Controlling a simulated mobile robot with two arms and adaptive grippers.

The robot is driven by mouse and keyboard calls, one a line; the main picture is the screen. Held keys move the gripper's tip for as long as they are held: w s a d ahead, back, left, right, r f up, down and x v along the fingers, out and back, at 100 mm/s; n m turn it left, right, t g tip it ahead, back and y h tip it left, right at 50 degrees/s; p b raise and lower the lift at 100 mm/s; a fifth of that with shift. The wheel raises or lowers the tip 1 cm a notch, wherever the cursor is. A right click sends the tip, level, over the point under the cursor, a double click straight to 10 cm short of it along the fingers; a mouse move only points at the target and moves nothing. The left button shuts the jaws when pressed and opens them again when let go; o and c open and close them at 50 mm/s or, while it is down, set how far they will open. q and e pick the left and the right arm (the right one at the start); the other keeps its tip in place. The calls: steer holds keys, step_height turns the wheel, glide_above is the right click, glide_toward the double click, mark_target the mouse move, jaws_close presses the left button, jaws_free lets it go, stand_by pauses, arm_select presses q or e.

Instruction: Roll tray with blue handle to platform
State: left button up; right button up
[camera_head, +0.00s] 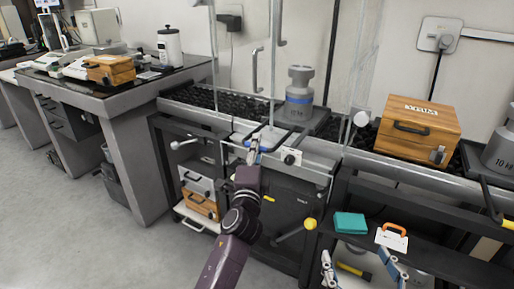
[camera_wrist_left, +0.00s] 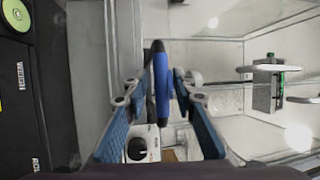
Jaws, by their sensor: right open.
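The tray's blue handle (camera_head: 262,149) shows at the front edge of the glass-sided bay, partly hidden by my left gripper (camera_head: 254,154). In the left wrist view the blue handle (camera_wrist_left: 162,88) with black ends stands between the two fingers of my left gripper (camera_wrist_left: 165,82). The fingertips are close to it on both sides; I cannot tell whether they touch it. A grey weight with a blue band (camera_head: 299,94) stands upright on a dark surface behind the handle. I cannot clearly make out the tray's body or the platform. My right gripper (camera_head: 361,266) is open and empty at the lower right.
A wooden box (camera_head: 417,130) and another grey weight (camera_head: 501,145) stand to the right. Glass panels (camera_head: 358,60) flank the bay. A teal item (camera_head: 350,223) and an orange-handled item (camera_head: 392,238) lie on the lower shelf near my right gripper. The left floor (camera_head: 70,220) is clear.

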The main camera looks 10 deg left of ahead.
arm_select(q)
steer(key=shift+s, duration=0.15)
steer(key=s+f, duration=0.2)
steer(key=s, duration=0.9)
steer(key=shift+s+d, duration=0.25)
steer(key=shift+d, duration=0.1)
